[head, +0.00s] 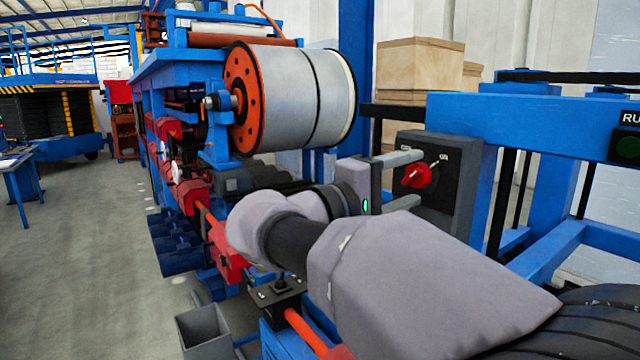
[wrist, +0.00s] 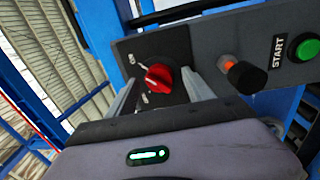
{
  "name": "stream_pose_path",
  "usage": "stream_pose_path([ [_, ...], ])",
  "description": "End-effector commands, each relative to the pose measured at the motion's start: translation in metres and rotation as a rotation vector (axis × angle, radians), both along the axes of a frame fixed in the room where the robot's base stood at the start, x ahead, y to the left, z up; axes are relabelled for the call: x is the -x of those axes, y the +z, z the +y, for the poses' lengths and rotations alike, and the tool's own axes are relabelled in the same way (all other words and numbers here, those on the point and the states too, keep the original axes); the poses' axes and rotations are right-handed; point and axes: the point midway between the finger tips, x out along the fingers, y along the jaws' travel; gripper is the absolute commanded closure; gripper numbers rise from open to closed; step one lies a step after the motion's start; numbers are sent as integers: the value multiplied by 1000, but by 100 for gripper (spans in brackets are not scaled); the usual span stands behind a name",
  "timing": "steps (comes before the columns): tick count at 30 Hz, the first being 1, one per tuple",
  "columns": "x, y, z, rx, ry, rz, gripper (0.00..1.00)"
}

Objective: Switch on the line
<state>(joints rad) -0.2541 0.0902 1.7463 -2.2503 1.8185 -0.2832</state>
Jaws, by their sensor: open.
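A red rotary switch (head: 416,176) sits on a dark control panel (head: 456,185) on the blue frame. In the wrist view the red switch (wrist: 158,77) has small white marks around it that I cannot read clearly. My gripper (head: 419,178) is open in front of the panel, one finger above and one below the switch in the head view. In the wrist view its fingers lie on either side of the switch; whether they touch it I cannot tell. A green button (wrist: 303,50) labelled START and a black knob with an orange collar (wrist: 245,77) are on the panel to the right.
A dark green, seemingly unlit lamp (head: 628,147) sits under a partly cut-off "RU" sign at the right. A large metal coil (head: 310,98) stands behind my arm. Floor at left is open.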

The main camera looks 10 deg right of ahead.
Motion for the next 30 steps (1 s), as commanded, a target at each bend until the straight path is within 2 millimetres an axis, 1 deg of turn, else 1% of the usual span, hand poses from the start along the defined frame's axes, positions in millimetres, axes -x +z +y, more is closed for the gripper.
stream_pose_path([
  [2, 3, 2, 11, 1, 4, 1, 40],
  [5, 11, 1, 34, 0, 6, 0, 40],
  [12, 38, -4, 108, 1, 7, 2, 40],
  [15, 47, -7, 132, 1, 5, 2, 40],
  [18, 53, -10, 149, 1, 3, 1, 40],
  [22, 57, -13, 158, 0, 1, -1, 40],
  [30, 58, -15, 159, -1, -1, -1, 40],
])
